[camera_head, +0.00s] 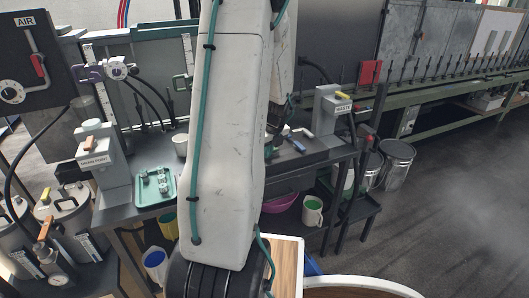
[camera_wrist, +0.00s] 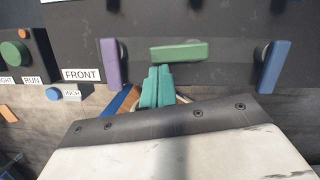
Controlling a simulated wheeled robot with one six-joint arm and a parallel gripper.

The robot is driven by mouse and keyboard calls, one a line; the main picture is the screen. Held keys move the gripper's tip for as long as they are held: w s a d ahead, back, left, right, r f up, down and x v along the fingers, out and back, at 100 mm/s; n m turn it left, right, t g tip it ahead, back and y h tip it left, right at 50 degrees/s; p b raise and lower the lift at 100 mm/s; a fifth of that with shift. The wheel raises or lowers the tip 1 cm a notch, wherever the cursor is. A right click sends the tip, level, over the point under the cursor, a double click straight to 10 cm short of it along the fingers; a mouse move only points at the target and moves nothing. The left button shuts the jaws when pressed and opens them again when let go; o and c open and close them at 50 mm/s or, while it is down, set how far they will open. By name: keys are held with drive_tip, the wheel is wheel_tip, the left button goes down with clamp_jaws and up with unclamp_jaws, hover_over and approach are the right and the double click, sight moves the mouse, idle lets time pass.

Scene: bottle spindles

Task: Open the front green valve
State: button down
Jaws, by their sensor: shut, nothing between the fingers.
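The front green valve handle (camera_wrist: 178,53) is a green bar lying nearly horizontal on a dark panel, seen in the wrist view beyond my fingertips. The FRONT label (camera_wrist: 82,75) is to its left on the panel. My gripper (camera_wrist: 158,72) has teal fingers, shut together and empty. Its fingertips appear just below the left half of the green handle; whether they touch it I cannot tell. In the head view my arm blocks the middle of the scene, and I cannot make out the green valve there.
A purple handle (camera_wrist: 114,62) and a blue handle (camera_wrist: 272,66) stand upright either side of the green one. A round green button (camera_wrist: 14,54) and blue knob (camera_wrist: 53,94) are at left. In the head view, a teal tray (camera_head: 155,186) lies on the bench.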

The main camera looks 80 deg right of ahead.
drive_tip(key=shift+w, duration=0.15)
idle(0.4)
drive_tip(key=s+a, duration=0.2)
drive_tip(key=shift+a, duration=0.4)
drive_tip(key=v, duration=1)
drive_tip(key=shift+a, duration=0.4)
drive_tip(key=shift+w, duration=0.1)
